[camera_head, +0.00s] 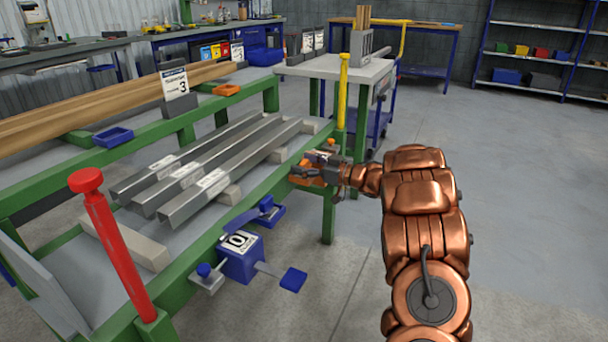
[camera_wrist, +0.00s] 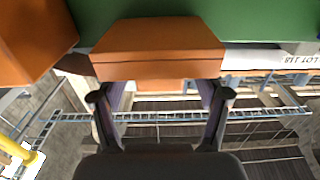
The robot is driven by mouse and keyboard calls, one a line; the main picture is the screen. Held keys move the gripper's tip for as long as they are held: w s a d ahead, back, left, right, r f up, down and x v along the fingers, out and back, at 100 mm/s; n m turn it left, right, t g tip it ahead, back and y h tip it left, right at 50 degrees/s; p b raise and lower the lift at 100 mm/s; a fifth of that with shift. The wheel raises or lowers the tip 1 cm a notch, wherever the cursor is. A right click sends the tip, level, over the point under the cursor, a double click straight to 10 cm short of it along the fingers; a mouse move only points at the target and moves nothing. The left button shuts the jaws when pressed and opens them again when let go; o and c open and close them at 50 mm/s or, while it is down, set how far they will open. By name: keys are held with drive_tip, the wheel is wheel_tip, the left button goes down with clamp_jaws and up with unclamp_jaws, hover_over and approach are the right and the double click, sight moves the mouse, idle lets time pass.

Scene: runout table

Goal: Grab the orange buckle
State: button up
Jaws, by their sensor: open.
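The orange buckle (camera_head: 303,177) is at the near green rail of the runout table, partly hidden by my gripper. In the wrist view its orange block (camera_wrist: 158,45) lies straight ahead of the fingers, against the green rail. A second orange part (camera_wrist: 28,40) fills the upper left corner there; I cannot tell whether it belongs to the same buckle. My gripper (camera_head: 322,168) is at the buckle in the head view. In the wrist view my gripper (camera_wrist: 160,98) is open, one fingertip near each side of the block's lower edge. I cannot tell whether they touch it.
Several grey steel profiles (camera_head: 205,172) lie on the table left of my gripper. A blue counter box (camera_head: 240,257) with levers sits on the near rail. A yellow post (camera_head: 343,92) stands behind my gripper and a red post (camera_head: 115,240) at front left. The floor to the right is clear.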

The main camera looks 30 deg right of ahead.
drive_tip(key=shift+c, duration=0.4)
drive_tip(key=c, duration=1.3)
drive_tip(key=shift+r, duration=0.15)
